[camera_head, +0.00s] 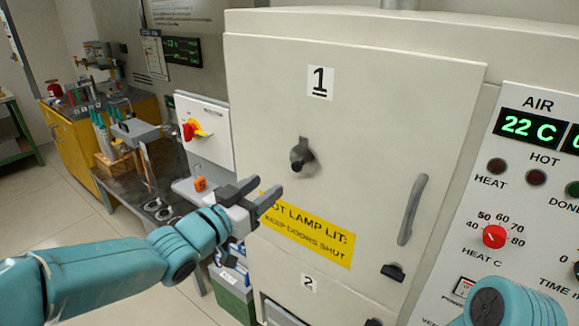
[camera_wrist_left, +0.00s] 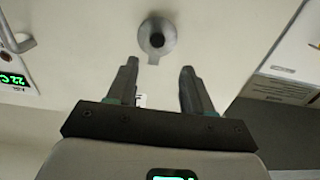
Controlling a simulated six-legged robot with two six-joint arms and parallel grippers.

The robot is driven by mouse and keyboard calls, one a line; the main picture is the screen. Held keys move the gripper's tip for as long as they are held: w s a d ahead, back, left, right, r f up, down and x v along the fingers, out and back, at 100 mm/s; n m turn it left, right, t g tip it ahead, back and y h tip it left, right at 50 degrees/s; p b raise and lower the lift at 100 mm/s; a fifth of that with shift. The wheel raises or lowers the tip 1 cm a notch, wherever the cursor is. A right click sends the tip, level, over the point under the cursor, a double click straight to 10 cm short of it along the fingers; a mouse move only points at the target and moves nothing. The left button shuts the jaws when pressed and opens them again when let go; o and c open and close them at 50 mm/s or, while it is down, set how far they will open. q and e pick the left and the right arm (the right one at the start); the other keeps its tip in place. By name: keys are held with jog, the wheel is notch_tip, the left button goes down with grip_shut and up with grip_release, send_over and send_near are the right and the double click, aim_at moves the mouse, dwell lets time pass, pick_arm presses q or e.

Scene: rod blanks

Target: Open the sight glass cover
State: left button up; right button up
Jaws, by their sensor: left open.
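The sight glass cover (camera_head: 302,155) is a small grey metal plate with a dark round knob, on the pale door (camera_head: 400,110) of the oven below the label "1". It looks closed; no glass shows. In the left wrist view the cover (camera_wrist_left: 157,38) lies just beyond the fingertips, roughly centred between them. My left gripper (camera_head: 269,186) is open and empty, below and left of the cover in the head view. Its two fingers (camera_wrist_left: 160,68) stand apart in the wrist view and do not touch the cover. My right gripper is out of view.
A door handle (camera_head: 412,210) is right of the cover. A yellow warning label (camera_head: 307,229) lies below it. The control panel (camera_head: 520,200) is at the right. A white box with a red switch (camera_head: 189,131) and a cluttered bench stand at the left.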

aim_at(295, 167)
pick_arm(q)
jog(key=p+x, duration=0.2)
jog(key=x, duration=0.6)
jog(key=shift+d+r, duration=0.1)
jog(key=shift+d, duration=0.15)
jog(key=shift+w+d, duration=0.15)
jog(key=shift+d, duration=0.1)
jog(key=shift+w+d, duration=0.1)
jog(key=shift+w, duration=0.05)
grip_shut()
